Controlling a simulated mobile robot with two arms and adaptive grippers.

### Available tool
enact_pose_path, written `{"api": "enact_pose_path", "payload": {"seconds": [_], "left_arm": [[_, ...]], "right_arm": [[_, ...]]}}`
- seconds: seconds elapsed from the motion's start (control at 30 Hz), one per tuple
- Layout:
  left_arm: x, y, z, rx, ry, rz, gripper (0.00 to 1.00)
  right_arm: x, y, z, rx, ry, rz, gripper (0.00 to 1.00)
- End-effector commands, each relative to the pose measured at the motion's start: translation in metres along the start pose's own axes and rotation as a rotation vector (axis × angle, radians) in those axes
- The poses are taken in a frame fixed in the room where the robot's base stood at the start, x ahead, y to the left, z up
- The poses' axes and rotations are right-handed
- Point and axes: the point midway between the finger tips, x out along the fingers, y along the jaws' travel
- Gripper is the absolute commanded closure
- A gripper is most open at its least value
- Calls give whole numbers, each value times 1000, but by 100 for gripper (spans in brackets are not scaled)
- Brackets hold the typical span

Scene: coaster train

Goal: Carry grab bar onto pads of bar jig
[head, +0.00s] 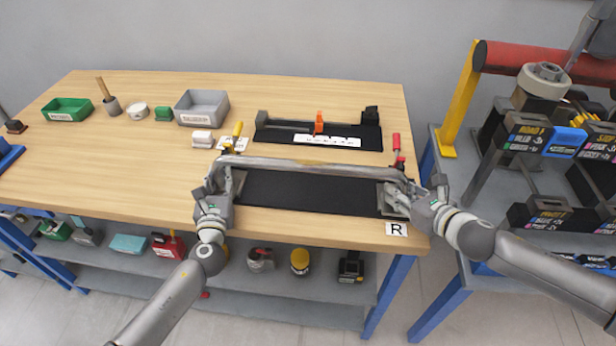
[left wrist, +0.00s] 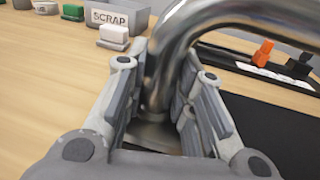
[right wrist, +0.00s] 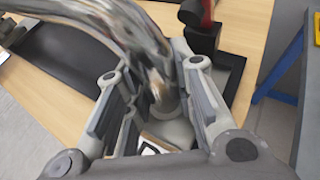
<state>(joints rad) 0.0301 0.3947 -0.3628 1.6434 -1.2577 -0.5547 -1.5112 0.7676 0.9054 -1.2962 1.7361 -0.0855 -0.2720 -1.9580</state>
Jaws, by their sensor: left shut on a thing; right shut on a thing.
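The grab bar (head: 285,163) is a shiny metal tube with bent ends, stretched left to right over the far part of the black bar jig (head: 300,193). My left gripper (head: 222,182) is shut on its left end, and the bent tube (left wrist: 180,50) and its round flange show between the fingers in the left wrist view. My right gripper (head: 402,192) is shut on its right end, where the tube (right wrist: 105,25) also runs between the fingers. The jig has a yellow-handled clamp (head: 237,130) and a red-handled clamp (head: 396,143). The pads are hidden; I cannot tell whether the bar touches them.
Behind the jig lies another black fixture (head: 270,134) with an orange piece (head: 319,122). A grey scrap bin (head: 202,106), a white block (head: 202,138) and a green bin (head: 66,109) stand to the left. A crowded rack (head: 545,150) stands right.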

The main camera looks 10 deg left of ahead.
Motion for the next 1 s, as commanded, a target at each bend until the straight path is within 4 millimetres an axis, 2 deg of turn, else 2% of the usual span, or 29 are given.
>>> {"api": "enact_pose_path", "payload": {"seconds": [0.5,0.8,1.0], "left_arm": [[0,0,0,0,0,0,100],[1,0,10,0,-6,0,100],[1,0,10,0,-6,0,100]], "right_arm": [[0,0,0,0,1,-1,100],[-3,-1,10,-2,-6,-1,100],[-2,-1,9,-2,-6,-1,100]]}}
